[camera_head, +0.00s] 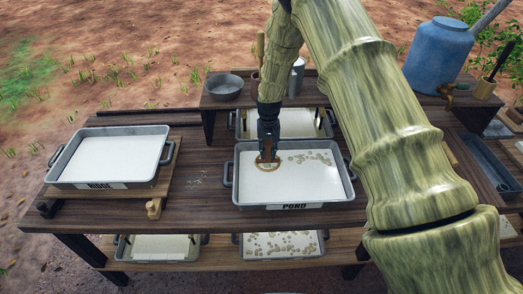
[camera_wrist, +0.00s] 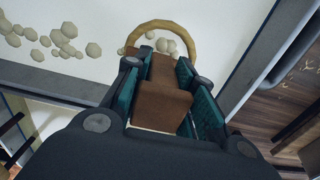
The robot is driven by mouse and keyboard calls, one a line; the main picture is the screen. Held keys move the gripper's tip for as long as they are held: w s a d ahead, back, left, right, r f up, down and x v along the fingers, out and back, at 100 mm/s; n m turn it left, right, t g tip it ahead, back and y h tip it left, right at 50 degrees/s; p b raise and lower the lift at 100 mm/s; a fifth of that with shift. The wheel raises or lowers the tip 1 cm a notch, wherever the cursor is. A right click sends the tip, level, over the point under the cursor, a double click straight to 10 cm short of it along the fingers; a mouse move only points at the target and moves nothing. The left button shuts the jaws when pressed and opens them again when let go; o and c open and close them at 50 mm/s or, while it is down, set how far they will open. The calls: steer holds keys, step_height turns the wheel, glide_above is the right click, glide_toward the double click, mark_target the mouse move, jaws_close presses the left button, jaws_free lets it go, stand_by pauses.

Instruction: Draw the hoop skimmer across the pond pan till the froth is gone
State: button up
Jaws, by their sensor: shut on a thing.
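The pond pan (camera_head: 297,207) is a grey tray labelled POND, holding white liquid, on the wooden table. Tan froth blobs (camera_head: 312,157) float in its upper and right part. They also show at the upper left in the wrist view (camera_wrist: 65,38). My gripper (camera_head: 267,150) is over the left half of the pan, shut on the brown handle of the hoop skimmer (camera_wrist: 163,92). The skimmer's tan hoop (camera_head: 268,165) is at the liquid, with several blobs inside it in the wrist view. Whether the hoop is dipped is hard to tell.
A pan labelled RIDGE (camera_head: 107,186) sits on a wooden stand at the left. More pans stand behind and on the lower shelf (camera_head: 215,259). A blue barrel with a tap (camera_head: 437,58) and a grey bowl (camera_head: 223,86) are at the back. Bare table lies between the two labelled pans.

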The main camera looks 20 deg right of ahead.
steer(key=shift+s+d+p, duration=0.15)
steer(key=shift+s+d, duration=0.85)
steer(key=shift+d, duration=2.4)
steer(key=shift+s+d+p, duration=0.15)
steer(key=shift+s+d, duration=0.8)
steer(key=shift+d, duration=2.4)
steer(key=shift+s+d+p, duration=0.15)
steer(key=shift+s+d, duration=0.85)
steer(key=shift+d, duration=2.4)
steer(key=shift+r, duration=0.1)
step_height(320, 180, up, 8)
steer(key=p, duration=0.4)
steer(key=shift+r+p, duration=0.2)
steer(key=shift+p, duration=0.15)
